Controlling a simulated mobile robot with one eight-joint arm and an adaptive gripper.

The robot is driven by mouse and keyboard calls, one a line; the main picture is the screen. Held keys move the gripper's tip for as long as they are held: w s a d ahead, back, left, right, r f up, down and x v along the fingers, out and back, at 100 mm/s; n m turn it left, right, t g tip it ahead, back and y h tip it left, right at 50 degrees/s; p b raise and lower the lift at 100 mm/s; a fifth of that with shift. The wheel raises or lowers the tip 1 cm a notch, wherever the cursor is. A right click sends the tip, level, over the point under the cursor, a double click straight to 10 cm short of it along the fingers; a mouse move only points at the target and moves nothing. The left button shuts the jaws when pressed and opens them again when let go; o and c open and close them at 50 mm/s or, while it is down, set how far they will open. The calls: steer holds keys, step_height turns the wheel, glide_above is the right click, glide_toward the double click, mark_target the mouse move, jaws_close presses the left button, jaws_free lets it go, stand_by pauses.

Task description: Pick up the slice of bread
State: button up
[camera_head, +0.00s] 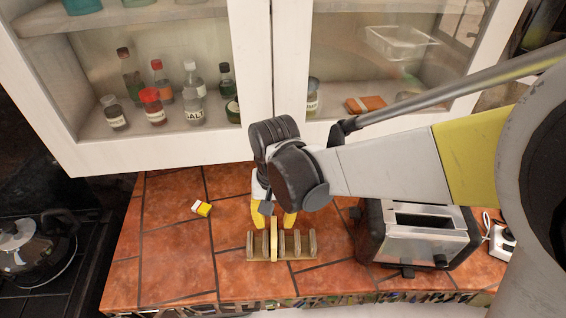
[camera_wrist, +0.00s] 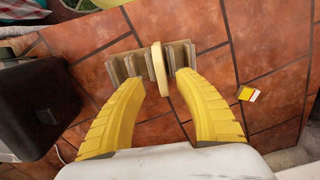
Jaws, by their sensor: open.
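The slice of bread (camera_head: 274,239) stands upright on edge in a wooden toast rack (camera_head: 304,247) on the tiled counter. In the wrist view the pale slice (camera_wrist: 160,69) shows edge-on, sticking out of the rack (camera_wrist: 119,70). My gripper (camera_head: 276,216) has yellow fingers and is open just behind and above the rack in the head view. In the wrist view the open fingers (camera_wrist: 160,80) lie on either side of the slice, with a gap on each side. I cannot tell how far above the slice the fingertips are.
A toaster (camera_head: 418,236) stands right of the rack. A small yellow and white box (camera_head: 202,208) lies to the left, with bare tiles around it. A glass-fronted cabinet (camera_head: 160,151) overhangs the back. A kettle (camera_head: 30,250) stands on the stove at far left.

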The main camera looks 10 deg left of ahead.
mark_target(274, 228)
steer(key=f, duration=0.1)
steer(key=f+b, duration=0.1)
steer(key=f, duration=0.1)
steer(key=f+b, duration=0.1)
steer(key=f, duration=0.1)
steer(key=shift+w+a+f, duration=0.1)
steer(key=shift+w+a, duration=0.05)
steer(key=shift+w, duration=0.1)
steer(key=c, duration=0.8)
steer(key=shift+c, duration=0.2)
